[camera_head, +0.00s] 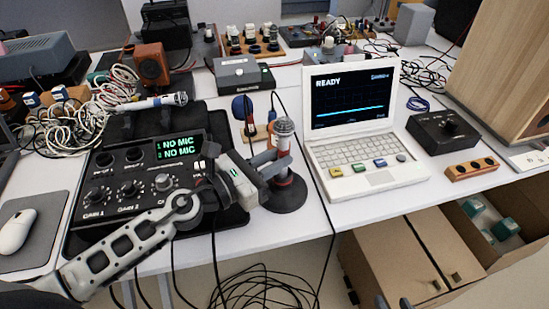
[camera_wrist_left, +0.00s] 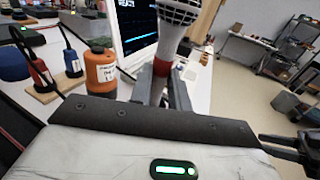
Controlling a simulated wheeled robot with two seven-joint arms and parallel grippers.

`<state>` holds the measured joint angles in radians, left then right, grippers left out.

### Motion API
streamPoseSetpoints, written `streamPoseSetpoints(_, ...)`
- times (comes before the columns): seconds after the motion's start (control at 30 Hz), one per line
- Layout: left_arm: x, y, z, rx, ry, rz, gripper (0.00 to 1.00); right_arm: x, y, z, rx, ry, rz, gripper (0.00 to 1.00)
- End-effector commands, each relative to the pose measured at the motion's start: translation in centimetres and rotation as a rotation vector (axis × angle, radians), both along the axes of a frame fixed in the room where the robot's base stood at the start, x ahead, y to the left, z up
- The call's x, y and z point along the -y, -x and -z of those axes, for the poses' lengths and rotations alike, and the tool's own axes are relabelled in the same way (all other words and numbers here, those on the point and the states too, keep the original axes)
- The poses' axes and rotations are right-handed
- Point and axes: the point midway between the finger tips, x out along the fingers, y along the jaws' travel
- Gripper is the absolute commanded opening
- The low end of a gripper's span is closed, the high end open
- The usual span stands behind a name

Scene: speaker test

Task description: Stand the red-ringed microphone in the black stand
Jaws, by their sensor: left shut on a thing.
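The red-ringed microphone (camera_head: 284,128) stands upright or nearly so, its silver grille on top. My left gripper (camera_head: 276,163) is shut on its body below the grille. The left wrist view shows the microphone's grille (camera_wrist_left: 180,12) and red band (camera_wrist_left: 161,68) between the fingers (camera_wrist_left: 166,92). The black stand (camera_head: 287,199), with a round base, is directly under the microphone. My gripper partly hides where they meet, and I cannot tell if the microphone's lower end is inside it. Two dark fingertips of my right gripper (camera_head: 391,303) show apart at the bottom edge.
A mixer (camera_head: 135,188) reading "NO MIC" lies left of the stand. An open laptop (camera_head: 352,120) is close to its right. Another microphone (camera_head: 155,102) lies behind the mixer. An orange bottle (camera_wrist_left: 101,70) stands near my left gripper. The table's front edge is close to the stand.

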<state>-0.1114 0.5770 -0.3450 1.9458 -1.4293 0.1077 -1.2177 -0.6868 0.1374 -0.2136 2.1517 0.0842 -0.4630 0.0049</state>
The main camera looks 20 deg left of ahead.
Motion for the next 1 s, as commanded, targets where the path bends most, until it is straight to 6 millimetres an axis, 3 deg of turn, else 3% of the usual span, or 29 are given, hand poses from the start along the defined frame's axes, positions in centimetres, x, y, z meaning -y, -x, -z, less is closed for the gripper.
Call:
streamPoseSetpoints(0.77, 0.00, -0.01, 0.82, 0.001, 0.000, 0.000, 0.00, -0.03, -0.01, 0.79, 0.001, 0.000, -0.001, 0.36)
streamPoseSetpoints(0.8, 0.00, -0.01, 0.82, 0.001, 0.000, 0.000, 0.24, -0.04, -0.02, 0.78, 0.002, 0.000, -0.001, 0.36)
streamPoseSetpoints(0.87, 0.00, -0.01, 0.82, 0.001, 0.000, 0.000, 0.41, -0.04, -0.01, 0.77, 0.002, 0.000, -0.001, 0.36)
streamPoseSetpoints(1.0, 0.00, -0.01, 0.84, 0.001, 0.000, 0.000, 0.44, -0.04, -0.02, 0.76, 0.002, 0.000, -0.001, 0.36)
